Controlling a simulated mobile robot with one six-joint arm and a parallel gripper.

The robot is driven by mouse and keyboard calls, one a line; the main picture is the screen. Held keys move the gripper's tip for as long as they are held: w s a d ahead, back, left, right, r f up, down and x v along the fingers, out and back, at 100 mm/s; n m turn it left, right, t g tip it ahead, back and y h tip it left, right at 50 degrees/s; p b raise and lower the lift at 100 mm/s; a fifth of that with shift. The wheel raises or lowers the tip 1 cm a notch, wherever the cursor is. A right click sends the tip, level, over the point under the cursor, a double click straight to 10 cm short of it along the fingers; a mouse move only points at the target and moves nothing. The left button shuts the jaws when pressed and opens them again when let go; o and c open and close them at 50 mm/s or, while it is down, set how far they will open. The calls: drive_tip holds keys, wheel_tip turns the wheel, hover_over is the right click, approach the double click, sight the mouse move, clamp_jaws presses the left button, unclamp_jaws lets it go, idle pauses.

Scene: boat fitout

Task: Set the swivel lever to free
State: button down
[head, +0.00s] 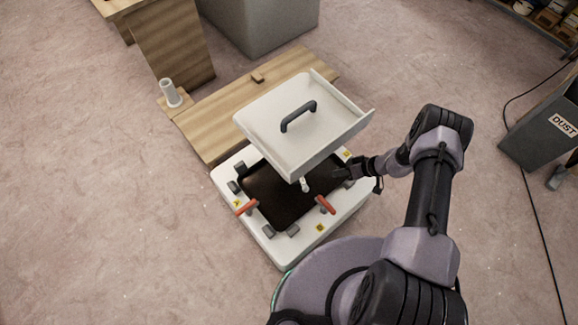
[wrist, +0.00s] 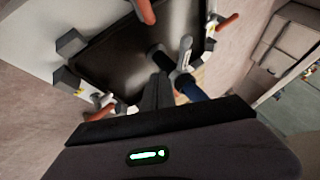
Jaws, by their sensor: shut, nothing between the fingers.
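A white hatch frame (head: 278,249) with a dark opening (head: 285,203) lies on the floor. Red-handled levers show on its rim, one at the left (head: 247,207) and one at the front right (head: 325,204). A small pale lever (head: 304,185) shows below the raised lid; a pale grey lever (wrist: 185,52) stands just beyond my fingers in the wrist view. I cannot tell for sure which part is the swivel lever, or its setting. My gripper (head: 338,174) is shut and empty, over the right side of the opening; its fingers show in the wrist view (wrist: 158,82). Contact is unclear.
The white lid (head: 275,125) with a black handle (head: 298,115) is raised above the back of the frame, close to my gripper. A wooden board (head: 215,110) lies behind. A dust bin (head: 545,125) stands at the right. The floor at the left is clear.

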sight(302, 180)
drive_tip(key=a+f+b, duration=0.5)
drive_tip(key=a+f, duration=0.2)
drive_tip(key=a, duration=0.2)
drive_tip(key=shift+s, duration=0.3)
drive_tip(key=shift+a+f, duration=0.1)
drive_tip(key=shift+a, duration=0.05)
